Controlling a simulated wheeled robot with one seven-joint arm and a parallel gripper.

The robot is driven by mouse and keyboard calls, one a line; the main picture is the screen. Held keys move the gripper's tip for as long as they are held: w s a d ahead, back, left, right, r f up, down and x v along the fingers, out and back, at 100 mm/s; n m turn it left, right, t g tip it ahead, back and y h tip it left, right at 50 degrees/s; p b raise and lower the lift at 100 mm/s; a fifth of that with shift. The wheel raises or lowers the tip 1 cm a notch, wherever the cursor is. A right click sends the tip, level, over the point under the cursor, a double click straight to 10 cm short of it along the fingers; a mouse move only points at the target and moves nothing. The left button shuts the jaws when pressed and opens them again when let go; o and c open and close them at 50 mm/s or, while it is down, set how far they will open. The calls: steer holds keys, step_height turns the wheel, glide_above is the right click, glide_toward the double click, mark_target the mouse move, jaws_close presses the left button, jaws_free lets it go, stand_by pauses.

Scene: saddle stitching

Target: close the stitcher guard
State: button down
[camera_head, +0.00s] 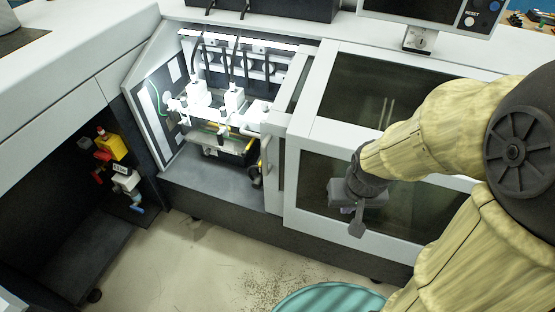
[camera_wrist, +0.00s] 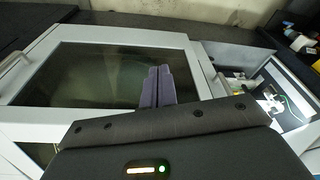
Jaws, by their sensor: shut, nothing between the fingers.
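The stitcher guard (camera_head: 305,190) is a pale-framed cover with dark see-through windows. It stands to the right of the open stitching bay, leaving the bay uncovered. In the wrist view the guard (camera_wrist: 190,65) fills the left and middle, with a large dark window. My gripper (camera_head: 357,228) is in front of the guard's lower front window, its fingers pointing down in the head view. In the wrist view my gripper (camera_wrist: 158,72) shows two purple-grey fingers pressed together, with nothing between them. I cannot tell whether they touch the window.
The lit stitching bay (camera_head: 215,110) holds white stitching heads and cables. A dark recess with yellow and red parts (camera_head: 110,147) lies at the left. A monitor (camera_head: 430,15) stands above the guard. A teal round top (camera_head: 330,298) is on the floor side; the floor (camera_head: 210,265) is otherwise mostly clear.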

steer(key=w+a+f+m+t+y+b, duration=0.4)
steer(key=w+a+f+m+t+y, duration=0.1)
steer(key=w, duration=0.4)
steer(key=w+a+f+m+t+y+b, duration=0.5)
steer(key=w+f+t, duration=0.2)
steer(key=w+f, duration=0.3)
steer(key=shift+w+a+f+m+y, duration=0.2)
steer(key=shift+a+m+y, duration=0.1)
steer(key=shift+a+m, duration=0.1)
steer(key=p+x, duration=0.1)
steer(key=x, duration=0.9)
